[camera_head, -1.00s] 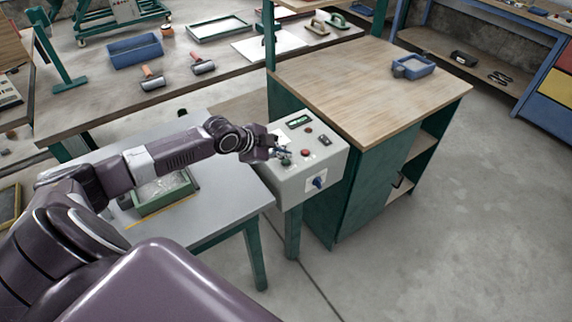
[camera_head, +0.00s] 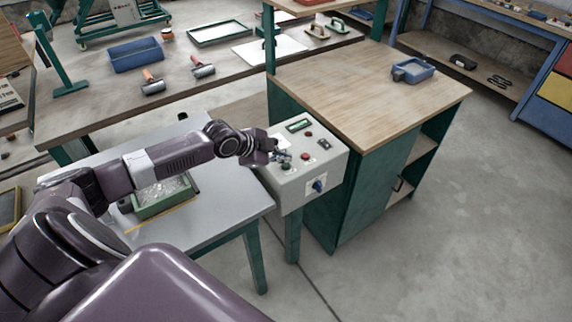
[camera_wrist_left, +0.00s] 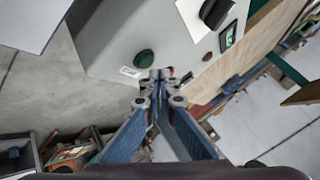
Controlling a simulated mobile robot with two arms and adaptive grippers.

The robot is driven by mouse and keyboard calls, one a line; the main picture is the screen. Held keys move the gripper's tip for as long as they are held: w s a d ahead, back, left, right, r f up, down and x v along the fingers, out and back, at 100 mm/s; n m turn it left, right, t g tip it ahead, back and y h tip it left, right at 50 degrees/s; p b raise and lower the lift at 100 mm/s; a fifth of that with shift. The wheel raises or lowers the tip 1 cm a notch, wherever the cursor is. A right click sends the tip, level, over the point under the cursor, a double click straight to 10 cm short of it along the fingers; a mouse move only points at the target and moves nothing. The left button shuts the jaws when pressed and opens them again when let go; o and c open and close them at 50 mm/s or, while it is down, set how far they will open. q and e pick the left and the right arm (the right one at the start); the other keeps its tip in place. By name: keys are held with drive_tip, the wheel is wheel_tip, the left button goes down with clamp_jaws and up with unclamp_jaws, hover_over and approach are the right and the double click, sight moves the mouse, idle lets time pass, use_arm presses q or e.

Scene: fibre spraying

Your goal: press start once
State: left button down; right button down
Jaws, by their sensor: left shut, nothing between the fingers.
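The grey control box (camera_head: 330,165) stands at the middle of the head view. Its sloped top carries a green button (camera_head: 286,167), red buttons and a small display (camera_head: 299,125). My left gripper (camera_head: 284,156) is shut and empty over the left part of this top, close to the green button. In the left wrist view the shut fingertips (camera_wrist_left: 158,76) are just beside the green button (camera_wrist_left: 144,58), at its lower right. I cannot tell whether they touch the panel. My right gripper is not in view.
A blue rotary switch (camera_head: 318,186) is on the box's front face. A green tray (camera_head: 165,197) with pale material sits on the grey table (camera_head: 215,217) under my left arm. A wooden-topped cabinet (camera_head: 370,90) stands right behind the box. Open floor lies to the right.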

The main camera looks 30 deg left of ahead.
sight(284, 166)
use_arm(q)
drive_tip(key=shift+f, duration=0.15)
drive_tip(key=shift+f, duration=0.25)
drive_tip(key=shift+f+b, duration=0.45)
drive_tip(key=shift+f, duration=0.05)
idle(0.8)
idle(0.4)
drive_tip(key=shift+r+p, duration=0.8)
drive_tip(key=shift+r, duration=0.1)
wheel_tip(284, 166, up, 5)
drive_tip(key=p, duration=0.4)
